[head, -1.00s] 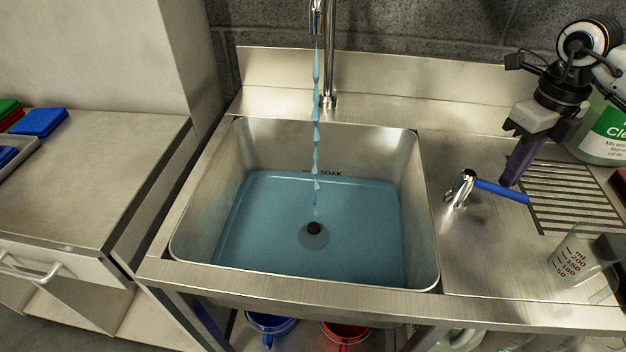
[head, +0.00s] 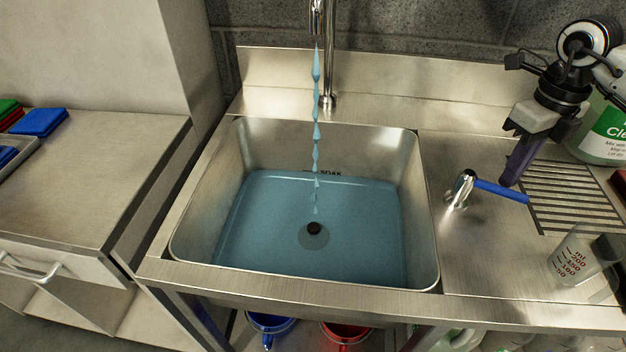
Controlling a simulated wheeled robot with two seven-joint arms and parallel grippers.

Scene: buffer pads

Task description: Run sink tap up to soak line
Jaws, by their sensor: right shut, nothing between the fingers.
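The steel sink (head: 428,215) holds blue water (head: 270,215) with its surface just below the SOAK mark (head: 331,174) on the back wall. A broken, beaded stream (head: 316,130) falls from the tap spout (head: 317,20) into the water. The dark drain (head: 314,228) shows through the water. The tap lever (head: 500,191) has a blue handle pointing right from a chrome base on the counter. My right gripper (head: 510,181) is shut and empty, its fingertips beside or against the lever; contact is unclear. My left gripper is out of view.
A measuring beaker (head: 582,255) stands at the right front of the counter. A drain grille (head: 572,195) lies behind it, and a green-labelled jug (head: 603,130) stands at the back right. Blue pads (head: 40,121) lie on the left counter. Blue and red buckets (head: 345,333) sit below.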

